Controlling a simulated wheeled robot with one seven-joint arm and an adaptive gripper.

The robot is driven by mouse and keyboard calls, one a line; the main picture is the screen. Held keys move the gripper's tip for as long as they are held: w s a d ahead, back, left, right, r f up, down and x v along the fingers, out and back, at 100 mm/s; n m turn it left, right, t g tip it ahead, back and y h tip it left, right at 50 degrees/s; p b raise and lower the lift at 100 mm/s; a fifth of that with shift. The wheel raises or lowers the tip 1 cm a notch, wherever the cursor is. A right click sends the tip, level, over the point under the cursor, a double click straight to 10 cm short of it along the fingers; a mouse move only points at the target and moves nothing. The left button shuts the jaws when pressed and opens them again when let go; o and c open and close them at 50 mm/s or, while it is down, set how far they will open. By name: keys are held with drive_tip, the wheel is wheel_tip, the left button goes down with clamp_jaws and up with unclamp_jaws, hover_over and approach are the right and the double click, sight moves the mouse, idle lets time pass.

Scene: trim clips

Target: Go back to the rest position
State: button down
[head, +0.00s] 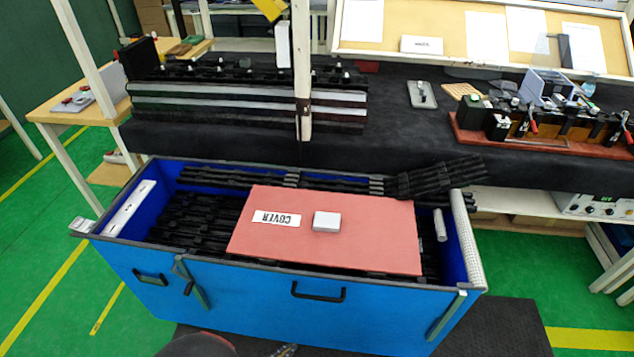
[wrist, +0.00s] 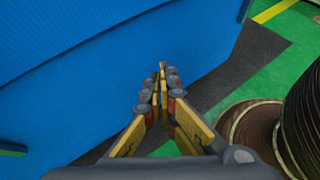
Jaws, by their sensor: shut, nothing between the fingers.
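My gripper (wrist: 161,85) shows in the wrist view with its yellow-sided fingers close together and nothing between them. It points down along the blue front wall of a bin (wrist: 90,60), apart from it as far as I can tell. In the head view only a small part of my arm shows at the bottom edge, in front of the blue bin (head: 250,300). A red cover board (head: 370,240) lies on top of the black parts in the bin, with a white label and a pale block on it.
A black-topped workbench (head: 390,140) stands behind the bin, with a rack of striped bars (head: 230,105) and a red-based fixture (head: 540,140). A wooden side table (head: 60,110) is at the left. Green floor (head: 60,230) is open left of the bin. A dark mat (head: 500,325) lies in front.

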drive_tip(key=s+d+r+m+g+y+p, duration=0.1)
drive_tip(key=d+r+m+y, duration=0.1)
drive_tip(key=d+r+m, duration=0.7)
drive_tip(key=s+d+r+m+g+y+p, duration=0.1)
drive_tip(key=d+r+m, duration=0.8)
drive_tip(key=r, duration=1.4)
drive_tip(key=s+d+r+m+g+y+p, duration=0.1)
drive_tip(key=d+r+m+y+p, duration=0.2)
drive_tip(key=d+r+m, duration=0.6)
wheel_tip(320, 180, up, 7)
drive_tip(key=shift+s+d+r+m+g+y, duration=0.1)
drive_tip(key=shift+s+d+m+g+y, duration=0.25)
drive_tip(key=shift+y, duration=0.35)
drive_tip(key=shift+a, duration=0.25)
